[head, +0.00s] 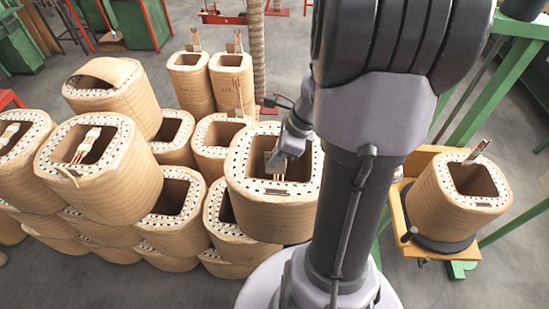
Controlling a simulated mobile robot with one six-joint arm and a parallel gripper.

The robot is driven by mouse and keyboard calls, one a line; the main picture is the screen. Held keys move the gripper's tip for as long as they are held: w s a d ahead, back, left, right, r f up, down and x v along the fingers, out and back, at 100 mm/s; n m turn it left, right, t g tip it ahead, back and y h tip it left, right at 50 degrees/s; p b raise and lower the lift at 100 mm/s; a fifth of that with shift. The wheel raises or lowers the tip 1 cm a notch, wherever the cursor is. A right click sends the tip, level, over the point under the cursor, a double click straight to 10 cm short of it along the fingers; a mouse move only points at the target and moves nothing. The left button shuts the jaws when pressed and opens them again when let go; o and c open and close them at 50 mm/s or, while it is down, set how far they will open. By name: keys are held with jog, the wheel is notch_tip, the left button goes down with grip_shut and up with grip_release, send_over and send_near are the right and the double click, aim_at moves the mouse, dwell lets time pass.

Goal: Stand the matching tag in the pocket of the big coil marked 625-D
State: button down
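My gripper (279,158) is small in the head view, pointing down at the opening of a big tan paper-wrapped coil (262,212) in the middle. My arm stands in front and covers that coil's right side. Pale and copper-coloured strips show just below the fingers inside the opening. I cannot tell whether the fingers hold a tag or touch the coil. A small dark strip lies on the near inner rim of this coil. No marking 625-D can be read on any coil, and no tag can be made out clearly.
Several coils are stacked at the left, with a tilted one (88,160) on top. Two tall coils (231,84) stand behind. Another coil (456,205) sits on a yellow and green stand at the right.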

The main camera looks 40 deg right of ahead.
jog(key=b, duration=1.1)
send_near(276, 186)
jog(key=a+f, duration=0.1)
jog(key=f, duration=0.1)
jog(key=w+a+f, duration=0.1)
jog(key=f, duration=0.1)
jog(key=a+f, duration=0.1)
jog(key=f, duration=0.1)
jog(key=shift+w+a, duration=0.25)
jog(key=shift+a, duration=0.1)
jog(key=c, duration=1.6)
grip_release()
jog(key=shift+r, duration=0.1)
jog(key=p+v, duration=0.6)
jog(key=v, duration=1.1)
jog(key=shift+s+d+r, duration=0.15)
jog(key=shift+r, duration=0.05)
